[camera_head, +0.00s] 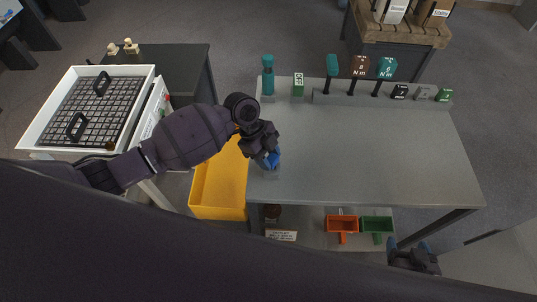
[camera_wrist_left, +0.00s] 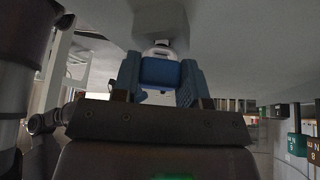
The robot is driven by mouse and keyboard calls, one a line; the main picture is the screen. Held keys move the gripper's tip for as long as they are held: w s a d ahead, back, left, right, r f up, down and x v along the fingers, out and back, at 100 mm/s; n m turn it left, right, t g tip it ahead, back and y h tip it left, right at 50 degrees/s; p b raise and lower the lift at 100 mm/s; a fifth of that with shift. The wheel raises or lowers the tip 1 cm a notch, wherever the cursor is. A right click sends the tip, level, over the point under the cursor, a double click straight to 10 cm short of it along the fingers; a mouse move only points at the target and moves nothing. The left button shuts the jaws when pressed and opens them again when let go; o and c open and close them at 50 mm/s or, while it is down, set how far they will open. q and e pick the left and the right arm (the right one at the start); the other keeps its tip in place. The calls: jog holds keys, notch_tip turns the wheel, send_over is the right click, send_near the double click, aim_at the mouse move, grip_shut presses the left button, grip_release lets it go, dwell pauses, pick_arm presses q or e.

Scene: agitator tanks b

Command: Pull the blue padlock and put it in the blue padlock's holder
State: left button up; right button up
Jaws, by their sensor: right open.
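The blue padlock (camera_wrist_left: 160,72) sits between my left gripper's two blue fingers (camera_wrist_left: 161,82) in the left wrist view. The fingers are against its sides with no clear gap. Its pale shackle (camera_wrist_left: 161,50) shows in front of a light grey block (camera_wrist_left: 160,22), and I cannot tell whether it is still hooked there. In the head view my left gripper (camera_head: 268,157) is at the table's left front edge, and its blue fingers are hard to tell from the padlock. My right gripper (camera_head: 415,256) is low at the table's right front corner, open and away from the padlock.
The grey table (camera_head: 370,150) is mostly bare. Along its back stand a teal bottle-like object (camera_head: 267,75), a green OFF block (camera_head: 298,84) and several labelled pieces. A yellow bin (camera_head: 218,190) is left of it. Orange (camera_head: 342,224) and green (camera_head: 377,224) trays are on the lower shelf.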

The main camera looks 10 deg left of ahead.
pick_arm(q)
jog(key=o, duration=0.5)
jog(key=v, duration=1)
jog(key=shift+a+r, duration=0.15)
jog(key=shift+r, duration=0.2)
jog(key=shift+w, duration=0.1)
